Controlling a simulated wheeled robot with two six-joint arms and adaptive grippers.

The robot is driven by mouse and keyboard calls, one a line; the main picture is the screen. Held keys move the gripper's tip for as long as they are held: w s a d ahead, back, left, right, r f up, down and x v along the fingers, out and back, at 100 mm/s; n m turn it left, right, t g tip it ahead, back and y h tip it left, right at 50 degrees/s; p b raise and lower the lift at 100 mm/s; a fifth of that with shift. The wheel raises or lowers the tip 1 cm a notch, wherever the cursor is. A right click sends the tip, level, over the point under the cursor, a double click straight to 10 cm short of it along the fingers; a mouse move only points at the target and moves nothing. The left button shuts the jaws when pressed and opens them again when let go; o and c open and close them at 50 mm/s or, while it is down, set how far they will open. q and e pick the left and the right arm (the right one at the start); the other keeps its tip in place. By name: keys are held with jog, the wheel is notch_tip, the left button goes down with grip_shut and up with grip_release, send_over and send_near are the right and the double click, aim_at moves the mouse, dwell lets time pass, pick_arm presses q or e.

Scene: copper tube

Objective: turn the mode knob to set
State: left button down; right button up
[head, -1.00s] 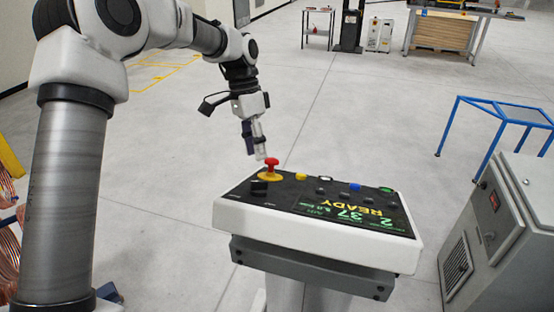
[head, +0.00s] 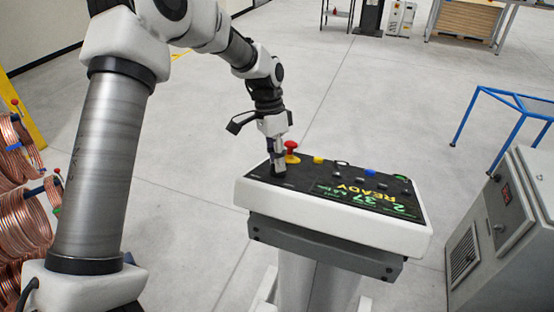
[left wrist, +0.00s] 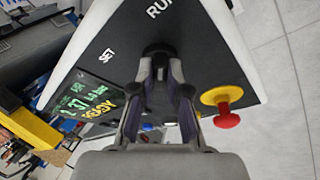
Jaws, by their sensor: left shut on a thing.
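The black mode knob (left wrist: 158,49) sits on the sloped black face of the control panel (head: 330,228). The white labels SET (left wrist: 105,55) and RUN (left wrist: 157,9) are printed near it. My left gripper (head: 279,170) points down at the panel's left end and is shut on the knob, with one finger on each side in the left wrist view. The fingers hide much of the knob, and I cannot tell which label it points to. My right gripper is not in view.
A red mushroom button (head: 291,146) on a yellow base stands close beside the left gripper. Several small buttons and a lit READY display (head: 362,190) are on the panel. A grey cabinet (head: 505,235) stands right, copper coils (head: 25,205) left.

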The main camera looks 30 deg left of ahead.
pick_arm(q)
jog(key=shift+s+f+n, duration=0.1)
jog(key=shift+n, duration=0.2)
jog(key=n+y, duration=0.1)
jog(key=n, duration=0.2)
jog(key=shift+d, duration=0.15)
jog(key=n, duration=0.2)
jog(key=n+y, duration=0.1)
jog(key=n, duration=0.1)
jog(key=shift+d+n+y, duration=0.2)
jog(key=shift+n+y, duration=0.1)
jog(key=n+y, duration=0.1)
jog(key=n, duration=0.3)
jog(key=shift+d+f, duration=0.1)
jog(key=n+g+y, duration=0.1)
jog(key=n, duration=0.3)
jog(key=shift+d+n, duration=0.15)
jog(key=shift+n, duration=0.25)
jog(key=c, duration=1.2)
grip_release()
jog(key=shift+f, duration=0.1)
jog(key=shift+o, duration=0.2)
